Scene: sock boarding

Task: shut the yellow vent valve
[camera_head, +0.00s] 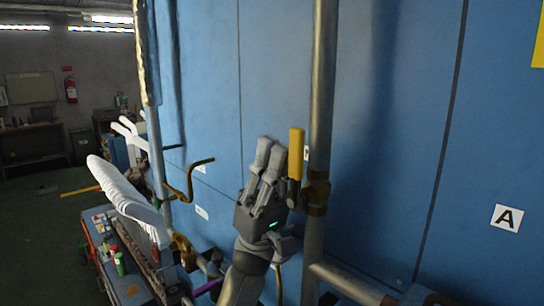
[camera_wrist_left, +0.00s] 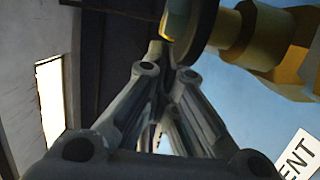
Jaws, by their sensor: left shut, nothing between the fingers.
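The yellow vent valve handle (camera_head: 296,153) stands upright, parallel to the vertical pipe and just left of it. Its brass valve body (camera_head: 316,190) sits on the pipe below the handle. My left gripper (camera_head: 269,152) is shut and empty, fingers pointing up, close on the left side of the handle. I cannot tell whether the fingers touch it. In the left wrist view, the valve body (camera_wrist_left: 262,35) is at the upper right, with a dark round part beside the fingertips. My right gripper is not in view.
The vertical pipe (camera_head: 323,95) runs up the blue panel (camera_head: 400,120). A sign reading "ENT" (camera_wrist_left: 299,158) is partly visible in the wrist view. A bent yellow-brown lever (camera_head: 190,181), a white sock-shaped form (camera_head: 122,188) and a cluttered bench (camera_head: 130,284) are at the left.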

